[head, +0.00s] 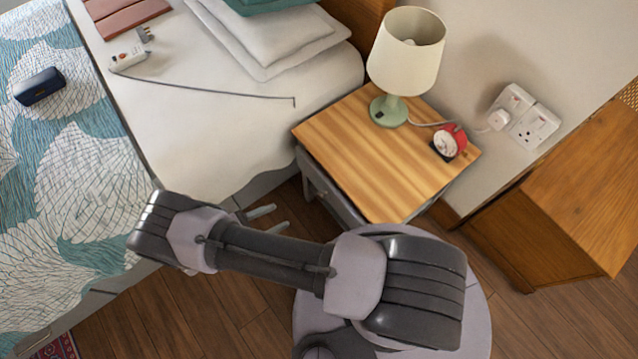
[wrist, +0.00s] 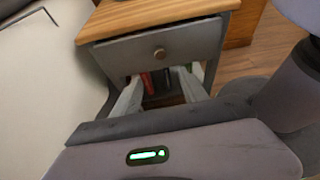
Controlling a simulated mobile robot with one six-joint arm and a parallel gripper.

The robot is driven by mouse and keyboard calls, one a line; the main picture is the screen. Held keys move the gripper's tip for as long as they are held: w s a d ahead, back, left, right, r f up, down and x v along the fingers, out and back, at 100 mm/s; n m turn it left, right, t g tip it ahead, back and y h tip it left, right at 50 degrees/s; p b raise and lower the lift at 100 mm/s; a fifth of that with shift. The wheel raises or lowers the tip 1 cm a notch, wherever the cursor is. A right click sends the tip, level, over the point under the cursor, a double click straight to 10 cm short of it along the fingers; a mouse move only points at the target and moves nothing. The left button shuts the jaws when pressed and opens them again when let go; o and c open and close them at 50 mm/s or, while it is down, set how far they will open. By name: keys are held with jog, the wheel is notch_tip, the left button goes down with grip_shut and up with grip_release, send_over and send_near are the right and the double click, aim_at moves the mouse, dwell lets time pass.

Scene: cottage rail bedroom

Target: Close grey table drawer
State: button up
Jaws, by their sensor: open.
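The grey bedside table (head: 385,150) has a striped wooden top and stands beside the bed. Its grey drawer (wrist: 180,48) has a round knob (wrist: 159,53) and faces my gripper in the wrist view. The drawer front stands out a little from under the top, with a dark gap above it; the head view shows part of the drawer (head: 324,187) at the table's left side. My gripper (head: 272,219) is open and empty, in front of the drawer. In the wrist view its fingers (wrist: 158,82) appear below the knob, over the open shelf; contact cannot be told.
A lamp (head: 405,60) and a red alarm clock (head: 449,142) stand on the tabletop. The bed (head: 200,130) is close on the left. A wooden cabinet (head: 565,190) stands at right. Red and dark items (wrist: 147,83) sit in the shelf below the drawer. Wooden floor shows around.

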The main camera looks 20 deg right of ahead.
aim_at(319, 197)
jog(key=b+x, duration=0.1)
jog(key=x, duration=0.4)
jog(key=b+x, duration=0.1)
jog(key=x, duration=0.5)
jog(key=b+x, duration=0.1)
jog(key=x, duration=0.4)
jog(key=shift+d+r+b, duration=0.25)
jog(key=shift+d+b, duration=0.1)
jog(key=shift+d, duration=0.15)
grip_shut()
